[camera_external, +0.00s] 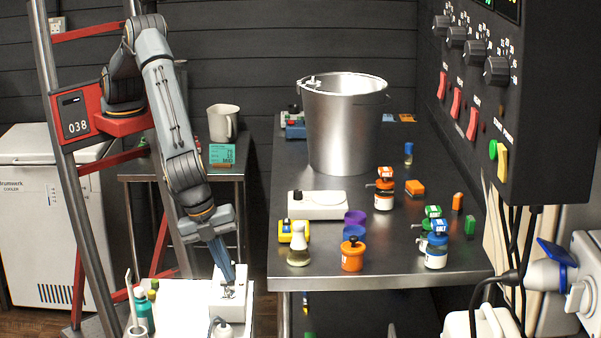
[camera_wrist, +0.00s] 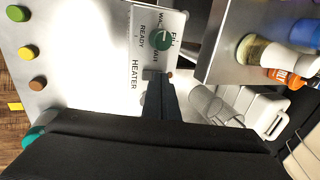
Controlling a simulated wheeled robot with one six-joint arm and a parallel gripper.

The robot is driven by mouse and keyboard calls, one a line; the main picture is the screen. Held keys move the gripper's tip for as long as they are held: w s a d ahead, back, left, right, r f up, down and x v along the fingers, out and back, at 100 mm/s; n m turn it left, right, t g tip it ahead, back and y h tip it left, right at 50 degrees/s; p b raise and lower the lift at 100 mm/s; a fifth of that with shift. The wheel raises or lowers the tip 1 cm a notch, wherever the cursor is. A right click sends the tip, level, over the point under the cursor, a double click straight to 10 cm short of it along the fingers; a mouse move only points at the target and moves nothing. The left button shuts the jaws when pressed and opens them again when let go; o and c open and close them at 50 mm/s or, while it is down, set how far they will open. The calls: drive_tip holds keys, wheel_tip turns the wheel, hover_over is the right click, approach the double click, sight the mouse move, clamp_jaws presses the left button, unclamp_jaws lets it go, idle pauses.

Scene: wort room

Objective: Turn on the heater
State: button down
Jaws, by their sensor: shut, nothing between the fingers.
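The heater's white control box (camera_external: 216,306) stands at the right end of the white-topped surface in the external view. In the wrist view its panel (camera_wrist: 139,44) reads "HEATER", "READY" and "WAIT", with a dark green round knob or indicator (camera_wrist: 162,39) on it. My gripper (camera_external: 228,290) points down onto this box, shut and empty. In the wrist view the gripper's tips (camera_wrist: 157,77) are at the panel's edge beside a small grey part, probably the switch, which they partly hide. I cannot tell whether they touch it or which way it is set.
A steel table (camera_external: 375,256) stands just right of the box, holding a metal bucket (camera_external: 345,128), a white flask (camera_external: 299,245) and several jars. A teal bottle (camera_external: 144,312) stands left of the box. A black control panel (camera_external: 530,90) hangs at the upper right.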

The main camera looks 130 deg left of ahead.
drive_tip(key=shift+f, duration=0.15)
drive_tip(key=shift+w+a+f+b, duration=0.1)
drive_tip(key=shift+w+f+b, duration=0.05)
drive_tip(key=shift+b, duration=0.35)
drive_tip(key=shift+s, duration=0.2)
drive_tip(key=shift+s+d+p, duration=0.3)
drive_tip(key=shift+s+d, duration=0.25)
drive_tip(key=shift+d, duration=0.05)
